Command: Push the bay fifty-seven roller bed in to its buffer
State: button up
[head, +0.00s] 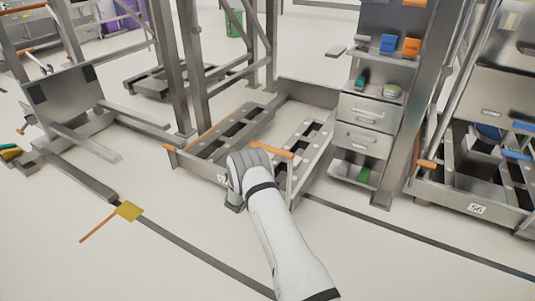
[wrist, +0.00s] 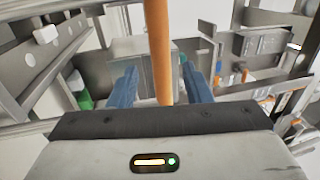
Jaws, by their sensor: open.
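The roller bed (head: 203,171) is a low grey metal frame with pale rollers, in the middle of the head view. An orange handle bar (head: 275,151) stands at its near end. Its number plate is mostly hidden by my gripper, so I cannot read it. My gripper (wrist: 160,84) is at that near end. In the wrist view its blue fingers are apart, with the orange handle bar (wrist: 158,45) running between them. The fingers are not closed on it, and I cannot tell whether either touches it. The fingertips are hidden in the head view.
A bay with plate 56 (head: 477,209) stands at the right. A drawer cabinet (head: 363,126) rises beside the bed. Steel posts (head: 191,70) stand behind its left side. A yellow block (head: 128,211) with an orange bar lies on a dark floor strip at front left. The near floor is mostly clear.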

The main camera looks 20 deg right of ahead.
jog(key=shift+s+a+f, duration=0.1)
jog(key=shift+s+a, duration=0.1)
jog(key=shift+s, duration=0.05)
